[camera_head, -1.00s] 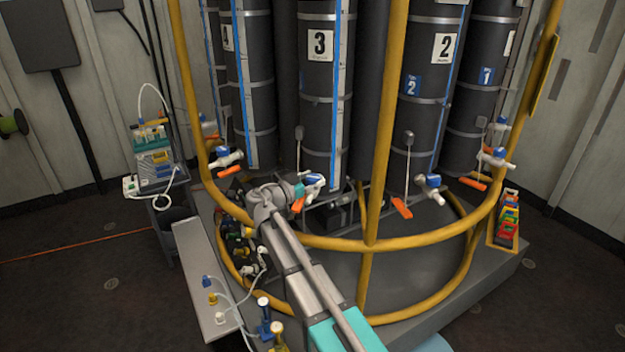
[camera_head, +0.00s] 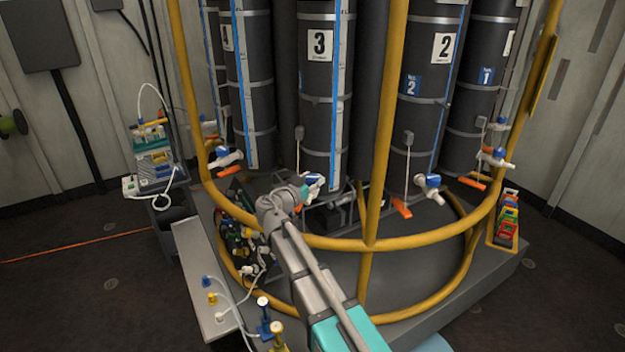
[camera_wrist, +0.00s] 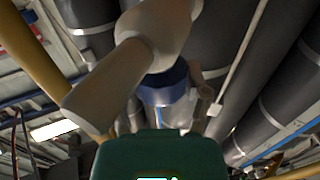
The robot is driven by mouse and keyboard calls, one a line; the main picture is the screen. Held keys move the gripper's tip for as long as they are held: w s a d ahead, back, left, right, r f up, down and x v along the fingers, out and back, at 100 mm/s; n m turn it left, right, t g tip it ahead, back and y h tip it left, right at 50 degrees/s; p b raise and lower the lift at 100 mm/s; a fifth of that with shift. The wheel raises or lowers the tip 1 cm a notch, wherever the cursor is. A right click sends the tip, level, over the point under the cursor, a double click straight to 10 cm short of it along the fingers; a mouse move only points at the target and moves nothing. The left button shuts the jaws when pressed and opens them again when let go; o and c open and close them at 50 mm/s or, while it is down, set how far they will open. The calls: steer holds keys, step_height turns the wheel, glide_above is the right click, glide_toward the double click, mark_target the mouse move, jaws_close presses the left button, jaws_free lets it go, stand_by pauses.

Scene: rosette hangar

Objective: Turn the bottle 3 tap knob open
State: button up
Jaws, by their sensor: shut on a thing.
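Bottle 3 (camera_head: 320,95) is a dark upright cylinder with a white "3" label and a blue stripe, at the centre of the head view. Its white tap with a blue knob (camera_head: 314,180) is low on its front. My gripper (camera_head: 305,190) is at this tap and shut on the knob; the fingers are small and partly hidden by my wrist. In the wrist view the pale tap body (camera_wrist: 105,80) looms close, with a blue collar (camera_wrist: 163,84) behind it. A dark green block fills the bottom of that view, and the fingertips cannot be made out.
Yellow rails (camera_head: 370,243) ring the bottles, with an upright just right of the tap. Bottle 2's tap (camera_head: 430,182) is to the right, another tap (camera_head: 227,158) to the left. A grey bench (camera_head: 195,265) and a bundle of fittings are at the lower left.

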steer(key=n+t+y, duration=0.1)
steer(key=n+y, duration=0.1)
steer(key=y, duration=0.1)
steer(key=n+t+y, duration=0.1)
steer(key=n+y, duration=0.1)
steer(key=y, duration=0.1)
steer(key=shift+d+t, duration=0.15)
steer(key=shift+t, duration=0.15)
steer(key=n+y, duration=0.4)
steer(key=y, duration=0.2)
steer(key=shift+n+y, duration=0.5)
steer(key=shift+y, duration=0.3)
steer(key=shift+w+n+g+y, duration=0.1)
steer(key=shift+n+g+y, duration=0.6)
steer(key=shift+n+y, duration=0.7)
steer(key=shift+n+g+y, duration=0.7)
steer(key=shift+y, duration=0.9)
steer(key=shift+n+g+y, duration=1.1)
steer(key=shift+y, duration=0.3)
